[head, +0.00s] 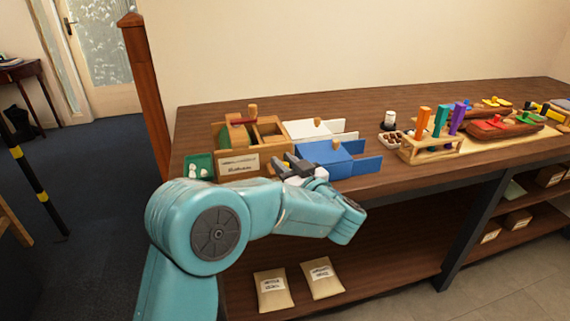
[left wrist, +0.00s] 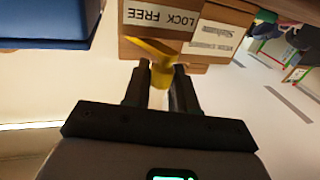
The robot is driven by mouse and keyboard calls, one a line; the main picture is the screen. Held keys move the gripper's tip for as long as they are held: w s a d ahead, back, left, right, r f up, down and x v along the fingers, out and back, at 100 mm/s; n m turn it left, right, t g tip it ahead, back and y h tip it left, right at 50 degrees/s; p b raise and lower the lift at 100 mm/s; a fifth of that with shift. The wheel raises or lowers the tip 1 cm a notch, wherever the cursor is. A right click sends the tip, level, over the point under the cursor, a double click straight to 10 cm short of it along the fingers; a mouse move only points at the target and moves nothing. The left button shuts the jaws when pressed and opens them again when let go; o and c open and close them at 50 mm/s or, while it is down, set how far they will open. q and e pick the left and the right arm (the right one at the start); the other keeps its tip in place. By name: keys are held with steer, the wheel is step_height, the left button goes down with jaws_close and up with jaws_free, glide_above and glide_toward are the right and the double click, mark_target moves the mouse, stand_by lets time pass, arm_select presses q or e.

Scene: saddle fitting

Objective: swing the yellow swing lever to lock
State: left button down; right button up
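The yellow swing lever (left wrist: 152,48) shows in the left wrist view on the side of a wooden box (left wrist: 205,30). Its knob end hangs between the two dark fingers of my left gripper (left wrist: 161,82), which sit close on both sides of it and look shut on it. A label reading LOCK FREE, upside down in this view, is on the box beside the lever. In the head view my left gripper (head: 298,167) is at the right front of the wooden box (head: 268,162), and the lever is hidden there. My right gripper is not in view.
A blue box (head: 325,155) stands just right of my left gripper, with a white box (head: 306,129) behind it. A green tray (head: 199,166) is left of the wooden box. A rack of coloured handles (head: 432,146) stands farther right on the bench (head: 400,182).

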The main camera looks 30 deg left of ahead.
arm_select(q)
steer(key=shift+s+a+m+t+h, duration=0.1)
steer(key=shift+m+t+h, duration=0.2)
steer(key=shift+t, duration=0.1)
steer(key=shift+s+a+m+t+h, duration=0.1)
steer(key=shift+a+m+t+h, duration=0.15)
steer(key=shift+m+t+h, duration=0.25)
steer(key=shift+s+a+m+t+h, duration=0.1)
steer(key=shift+a+m+t+h, duration=0.1)
steer(key=shift+m+t, duration=0.35)
steer(key=m+t+h+b, duration=0.1)
steer(key=a+m+t+h+b, duration=0.1)
steer(key=t, duration=0.1)
steer(key=shift+f+h, duration=0.15)
steer(key=shift+h, duration=0.25)
steer(key=m+t+h+b, duration=0.1)
steer(key=a+m+t+h+b, duration=0.1)
steer(key=m+h+b, duration=0.1)
steer(key=shift+w+f+t, duration=0.15)
steer(key=shift+w+t, duration=0.05)
steer(key=shift+t, duration=0.05)
steer(key=shift+w+a+r+m+t+h+b, duration=0.15)
steer(key=shift+m+t+h+b, duration=0.2)
steer(key=shift+h+b, duration=0.3)
steer(key=shift+a+r+m+t+h+b, duration=0.15)
steer(key=shift+m+h+b, duration=0.25)
steer(key=shift+h+b, duration=0.25)
